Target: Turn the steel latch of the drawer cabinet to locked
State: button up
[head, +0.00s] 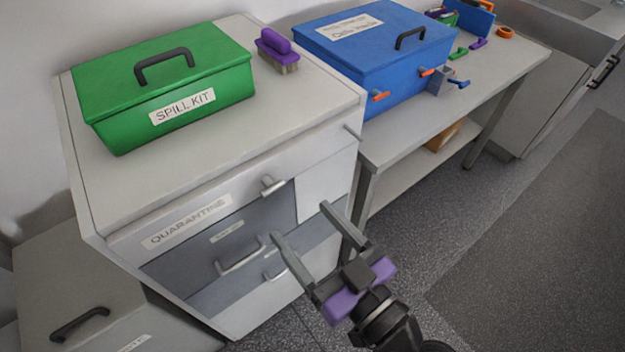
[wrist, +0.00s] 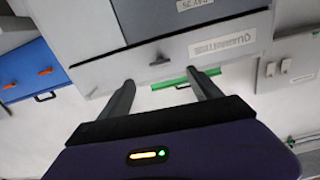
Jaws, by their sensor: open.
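The drawer cabinet (head: 310,110) is pale, with a "QUARANTINE" label (head: 187,222) on its front. A small steel latch (head: 272,186) sits on the front rail, above the grey drawer front. It lies roughly sideways; I cannot tell its lock state. The wrist view is upside down and shows the latch (wrist: 160,60) just beyond the fingertips, between their lines. My gripper (head: 303,224) is open and empty in front of the cabinet, with both fingers pointing at the front. It appears apart from the latch. The fingers also show in the wrist view (wrist: 161,80).
A green spill kit box (head: 165,90) and a purple brush (head: 277,52) stand on the cabinet top. Drawer handles (head: 240,256) jut from the front below the latch. A blue box (head: 385,60) stands on the bench at right. The floor at right is clear.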

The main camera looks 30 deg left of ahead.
aim_at(270, 185)
jog(key=p+x, duration=0.2)
jog(key=x, duration=0.5)
jog(key=shift+a+n, duration=0.3)
jog(key=shift+a, duration=0.1)
jog(key=shift+w, duration=0.1)
jog(key=c, duration=1.4)
